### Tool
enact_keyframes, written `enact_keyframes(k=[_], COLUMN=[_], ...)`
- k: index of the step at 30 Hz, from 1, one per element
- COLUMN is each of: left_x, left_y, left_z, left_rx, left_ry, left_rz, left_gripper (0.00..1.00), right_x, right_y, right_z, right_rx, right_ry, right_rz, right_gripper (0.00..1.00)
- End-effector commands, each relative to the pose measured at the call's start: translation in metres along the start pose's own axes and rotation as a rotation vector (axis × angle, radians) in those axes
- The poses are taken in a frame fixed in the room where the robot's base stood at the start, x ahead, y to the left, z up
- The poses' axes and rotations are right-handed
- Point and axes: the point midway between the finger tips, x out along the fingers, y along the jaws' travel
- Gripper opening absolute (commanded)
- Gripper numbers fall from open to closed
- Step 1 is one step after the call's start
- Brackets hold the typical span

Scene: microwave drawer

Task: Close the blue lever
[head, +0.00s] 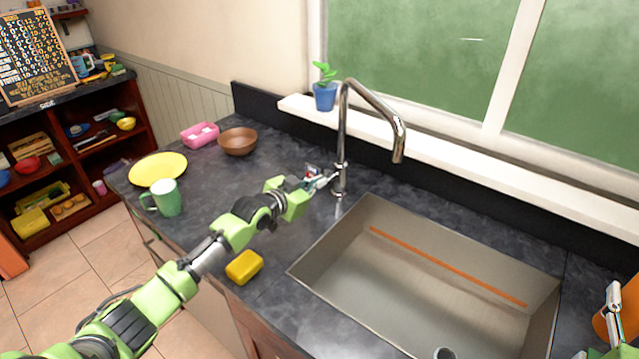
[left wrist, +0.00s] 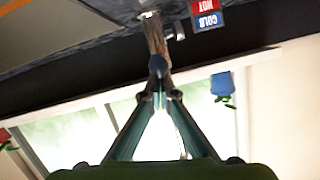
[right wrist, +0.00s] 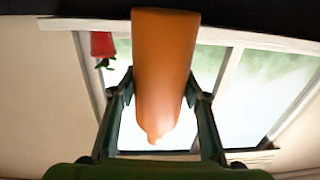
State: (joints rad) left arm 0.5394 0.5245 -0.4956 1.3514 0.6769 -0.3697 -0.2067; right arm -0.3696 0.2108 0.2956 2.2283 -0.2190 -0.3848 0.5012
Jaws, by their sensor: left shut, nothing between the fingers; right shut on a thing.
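The tall chrome faucet (head: 342,140) stands behind the sink. A small red and blue label reading HOT and COLD (left wrist: 208,14) is beside its base in the left wrist view, with a small pale metal piece (left wrist: 179,31) next to it. I cannot clearly make out a blue lever. My left gripper (head: 328,180) is at the faucet's base, shut and empty. In the left wrist view its fingertips (left wrist: 159,92) overlap the chrome post. My right gripper (head: 613,292) is at the far right, shut on an orange rounded object (right wrist: 163,70).
The steel sink (head: 330,250) fills the right of the dark counter. A yellow sponge (head: 244,267), green mug (head: 168,198), yellow plate (head: 157,168), brown bowl (head: 238,142) and pink container (head: 200,134) are on the left. A blue potted plant (head: 325,96) stands on the sill.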

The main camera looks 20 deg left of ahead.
Motion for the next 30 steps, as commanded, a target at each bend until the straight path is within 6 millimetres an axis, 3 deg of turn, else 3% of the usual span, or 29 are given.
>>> enact_keyframes(k=[14,23,30], left_x=[-0.001,-0.008,-0.041], left_y=[0.000,-0.006,-0.005], left_z=[0.000,-0.044,-0.036], left_rx=[0.001,0.000,0.003], left_ry=[-0.005,0.000,-0.001], left_rz=[0.000,-0.003,-0.004], left_gripper=[0.00,0.00,0.00], right_x=[0.000,0.000,0.000], right_y=[0.000,0.000,0.000], right_z=[-0.003,-0.038,-0.021], right_rx=[0.000,0.000,0.000], right_ry=[0.001,0.001,0.000], right_rz=[0.000,0.000,0.000], right_gripper=[0.25,0.25,0.25])
